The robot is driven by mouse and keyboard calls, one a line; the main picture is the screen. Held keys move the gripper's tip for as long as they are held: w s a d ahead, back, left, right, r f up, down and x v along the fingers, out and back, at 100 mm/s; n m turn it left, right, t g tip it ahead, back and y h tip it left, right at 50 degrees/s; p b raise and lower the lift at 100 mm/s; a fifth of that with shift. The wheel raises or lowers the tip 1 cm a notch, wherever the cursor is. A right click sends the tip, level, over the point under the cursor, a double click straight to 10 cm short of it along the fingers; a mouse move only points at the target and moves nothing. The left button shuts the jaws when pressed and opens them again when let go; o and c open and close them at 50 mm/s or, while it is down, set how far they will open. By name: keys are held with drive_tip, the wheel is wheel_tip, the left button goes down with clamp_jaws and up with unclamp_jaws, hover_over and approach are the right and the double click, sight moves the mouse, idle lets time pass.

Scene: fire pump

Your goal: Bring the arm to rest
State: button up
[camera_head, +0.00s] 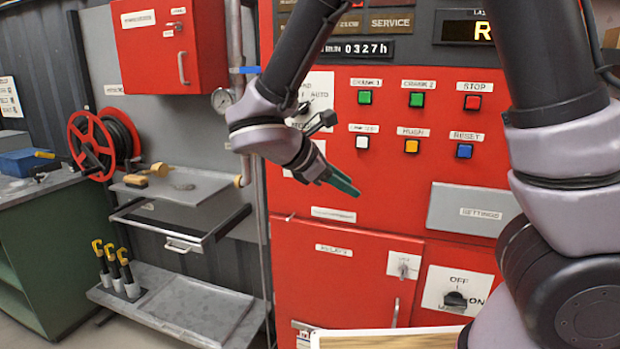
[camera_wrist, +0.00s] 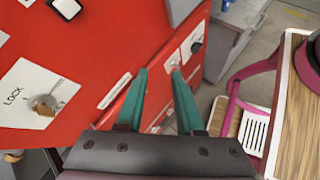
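My arm reaches across the front of the red pump panel (camera_head: 390,200). My gripper (camera_head: 350,188) hangs in front of the panel, below the row of white, yellow and blue buttons, with its teal fingers pointing down and to the right. In the wrist view, my gripper (camera_wrist: 159,70) has its two teal fingers apart with nothing between them. The red panel also shows at the left of the wrist view (camera_wrist: 100,50). The fingers appear clear of the panel there. My forearm hides part of the AUTO selector plate (camera_head: 318,90).
The grey SETTINGS cover (camera_head: 470,208) and the OFF/ON switch (camera_head: 456,299) are on the panel to the right. A lock plate (camera_wrist: 38,95) is at the wrist view's left. A shelf (camera_head: 190,185), hose reel (camera_head: 105,145) and green bench (camera_head: 50,245) stand left.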

drive_tip(key=s+d+r+m+y, duration=0.3)
drive_tip(key=d+r+m+y, duration=0.2)
drive_tip(key=m, duration=0.7)
drive_tip(key=s+d+r+m+t+y, duration=0.1)
drive_tip(key=s+d+r+m+y, duration=0.2)
drive_tip(key=d+r+m+y, duration=0.3)
drive_tip(key=d+r+m, duration=0.4)
drive_tip(key=d+m, duration=0.2)
drive_tip(key=shift+d, duration=0.3)
idle(0.4)
